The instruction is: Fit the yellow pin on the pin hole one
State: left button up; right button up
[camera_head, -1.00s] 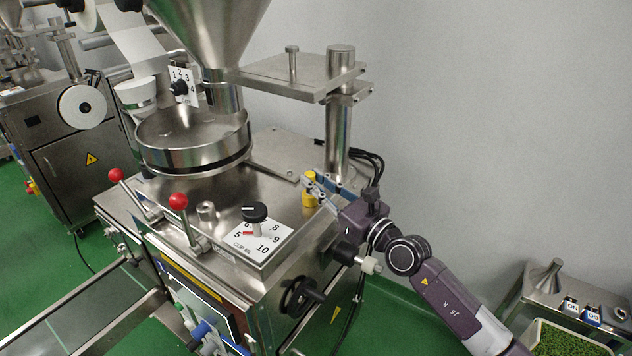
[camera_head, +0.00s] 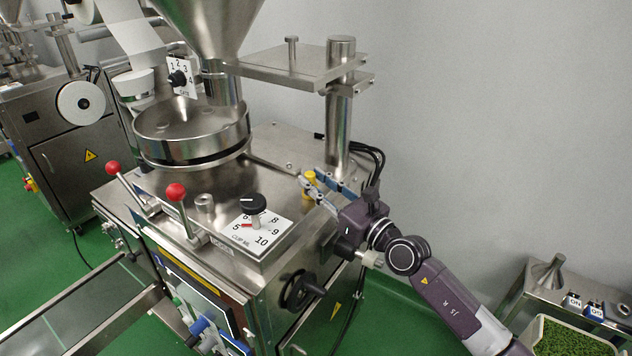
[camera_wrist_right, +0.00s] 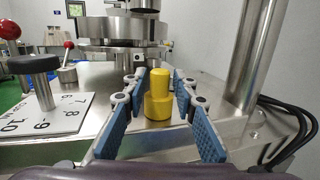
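The yellow pin (camera_head: 310,177) stands upright on the steel top of the packing machine, at its right side. In the right wrist view, the pin (camera_wrist_right: 158,98) has a narrower upper part above a wider base. My right gripper (camera_head: 313,183) is at the pin, its blue-padded fingers on either side. In the right wrist view, gaps show between the pin and both pads, so the gripper (camera_wrist_right: 159,84) looks open around it. I cannot make out pin hole one.
A number plate (camera_head: 275,240) with a black knob (camera_head: 253,204) lies left of the gripper. Two red-ball levers (camera_head: 176,192) stand farther left. A thick steel post (camera_head: 339,120) rises behind the pin, with black cables (camera_head: 370,158) beside it.

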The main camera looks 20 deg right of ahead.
jog(key=shift+o, duration=1.1)
jog(key=shift+s, duration=0.15)
jog(key=shift+s+d+f, duration=0.15)
jog(key=shift+s+d, duration=0.05)
jog(key=shift+s, duration=0.1)
jog(key=r+v, duration=0.1)
jog(key=v, duration=1)
jog(key=shift+f, duration=0.4)
